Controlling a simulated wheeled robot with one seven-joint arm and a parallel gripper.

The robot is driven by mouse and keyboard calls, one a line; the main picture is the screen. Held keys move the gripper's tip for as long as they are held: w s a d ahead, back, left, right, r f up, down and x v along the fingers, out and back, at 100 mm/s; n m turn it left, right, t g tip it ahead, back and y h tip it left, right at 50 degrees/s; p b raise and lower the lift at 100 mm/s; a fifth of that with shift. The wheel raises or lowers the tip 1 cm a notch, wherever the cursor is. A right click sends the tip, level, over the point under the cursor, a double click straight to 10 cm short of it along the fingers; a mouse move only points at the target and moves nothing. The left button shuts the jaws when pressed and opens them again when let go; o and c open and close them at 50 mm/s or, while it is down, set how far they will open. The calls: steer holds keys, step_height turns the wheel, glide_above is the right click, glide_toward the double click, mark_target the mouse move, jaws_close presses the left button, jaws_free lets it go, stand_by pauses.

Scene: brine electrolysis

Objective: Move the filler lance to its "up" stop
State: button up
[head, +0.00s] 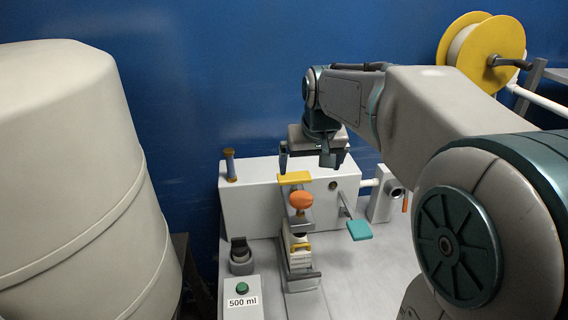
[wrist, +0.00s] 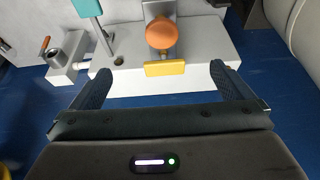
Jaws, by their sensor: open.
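The filler stands on the bench as a white box (head: 250,200) with fittings on its front. A yellow bar (head: 294,178) sits at its top front edge, with an orange knob (head: 301,200) just below. No label marks the lance; these fittings stand above a small bottle (head: 300,258). My gripper (head: 306,162) is open and empty, above and behind the yellow bar. In the wrist view my open fingers (wrist: 160,78) lie either side of the yellow bar (wrist: 164,68), with the orange knob (wrist: 161,33) beyond. Contact with the bar cannot be told.
A teal paddle (head: 359,230) on a lever juts out right of the knob. A green button (head: 242,287) on a "500 ml" box is at front left. A big cream tank (head: 75,170) fills the left. A yellow reel (head: 480,50) is at upper right. Bare bench lies front right.

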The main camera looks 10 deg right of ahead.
glide_toward(294, 176)
steer(key=p+x, duration=0.1)
steer(key=x, duration=0.7)
steer(key=c, duration=1.1)
step_height(294, 176, up, 5)
steer(key=shift+f+p, duration=0.15)
steer(key=shift+p, duration=1)
steer(key=o, duration=1.1)
